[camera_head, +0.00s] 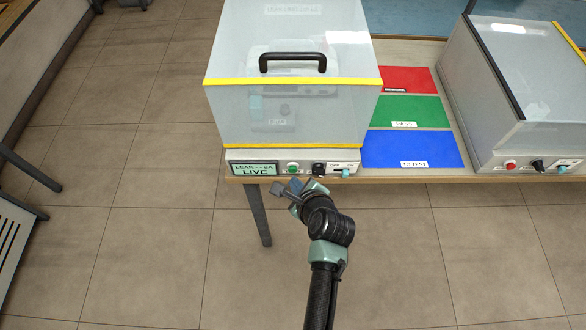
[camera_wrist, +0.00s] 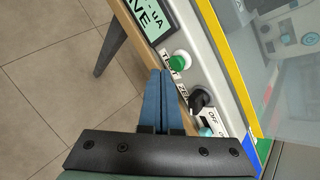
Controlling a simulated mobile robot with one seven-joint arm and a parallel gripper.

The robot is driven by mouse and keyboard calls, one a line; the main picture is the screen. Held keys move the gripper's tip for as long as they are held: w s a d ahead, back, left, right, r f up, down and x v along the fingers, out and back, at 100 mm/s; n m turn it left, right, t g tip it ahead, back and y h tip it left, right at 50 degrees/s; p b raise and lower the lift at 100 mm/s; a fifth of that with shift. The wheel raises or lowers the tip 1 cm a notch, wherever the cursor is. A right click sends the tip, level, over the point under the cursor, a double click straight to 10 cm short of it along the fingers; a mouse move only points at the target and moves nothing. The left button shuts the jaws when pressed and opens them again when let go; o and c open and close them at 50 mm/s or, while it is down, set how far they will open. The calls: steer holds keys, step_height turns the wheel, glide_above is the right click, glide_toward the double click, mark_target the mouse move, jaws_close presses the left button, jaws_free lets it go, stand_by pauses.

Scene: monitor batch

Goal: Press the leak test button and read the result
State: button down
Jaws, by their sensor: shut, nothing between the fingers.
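The leak tester with a clear, yellow-edged cover (camera_head: 292,80) stands at the table's front edge. Its front panel has a display (camera_head: 254,169) reading "LEAK --uA" and "LIVE". Right of the display is a green button (camera_head: 293,168), labelled "TEST" in the wrist view (camera_wrist: 180,60). Right of that are a black knob (camera_head: 319,169) and a teal switch (camera_head: 346,172). My gripper (camera_head: 283,188) is in front of the panel, just below the green button. In the wrist view its blue fingers (camera_wrist: 166,74) are shut and empty, with tips close to the button; contact cannot be told.
Red (camera_head: 409,79), green (camera_head: 412,111) and blue (camera_head: 411,148) mats lie right of the tester. A second covered tester (camera_head: 510,95) with a red button stands at the far right. The cover's black handle (camera_head: 292,61) is above the panel. The floor in front is clear.

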steer(key=s+p, duration=0.3)
steer(key=s, duration=0.2)
stand_by(1.0)
